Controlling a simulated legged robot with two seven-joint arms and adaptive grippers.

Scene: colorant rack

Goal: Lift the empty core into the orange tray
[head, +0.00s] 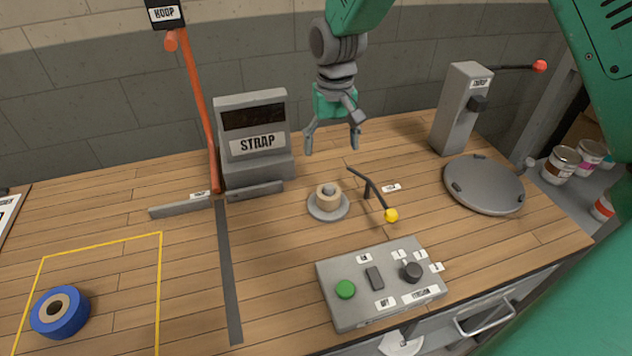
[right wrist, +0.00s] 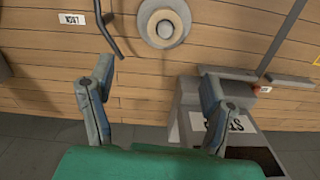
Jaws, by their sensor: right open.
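A small tan core (head: 327,201) sits around a grey spindle on a round grey base, in the middle of the bench in the head view. It also shows at the top of the right wrist view as a pale ring, the core (right wrist: 150,23), around the spindle. My right gripper (head: 332,147) is open and empty, above and behind the core, its fingers pointing down and apart from it. In the right wrist view the gripper (right wrist: 156,76) has its fingers spread wide. My left gripper is out of view. No orange tray shows in either view.
The STRAP machine (head: 254,145) stands left of the core, near an orange post (head: 198,105). A yellow-knobbed lever (head: 373,193) is close on the right. A control box (head: 380,285) is in front, a grey disc (head: 484,186) at right, a blue roll (head: 62,325) at front left.

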